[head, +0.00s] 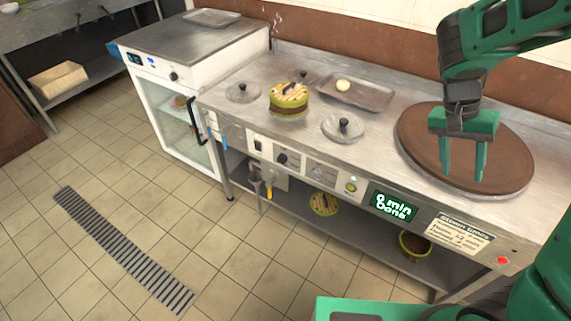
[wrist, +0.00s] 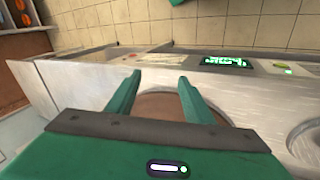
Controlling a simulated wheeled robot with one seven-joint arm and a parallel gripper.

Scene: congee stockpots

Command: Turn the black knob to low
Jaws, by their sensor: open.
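A black knob (head: 282,158) sits on the front panel of the steel counter, left of the middle, with a pale label plate beside it. Its pointer setting is too small to read. A smaller dark knob (head: 173,76) is on the top front of the white cabinet at the left. My gripper (head: 463,178) is open and empty above the brown round board on the right of the counter, well away from both knobs. In the wrist view my gripper's fingers (wrist: 160,79) are apart with nothing between them; neither knob can be made out there.
The counter holds the brown round board (head: 420,147), a green-and-brown pot (head: 289,104), lids (head: 343,128) and a tray (head: 372,97). A green display (head: 394,206), a paper sign (head: 460,234) and a red button (head: 502,261) are on the front.

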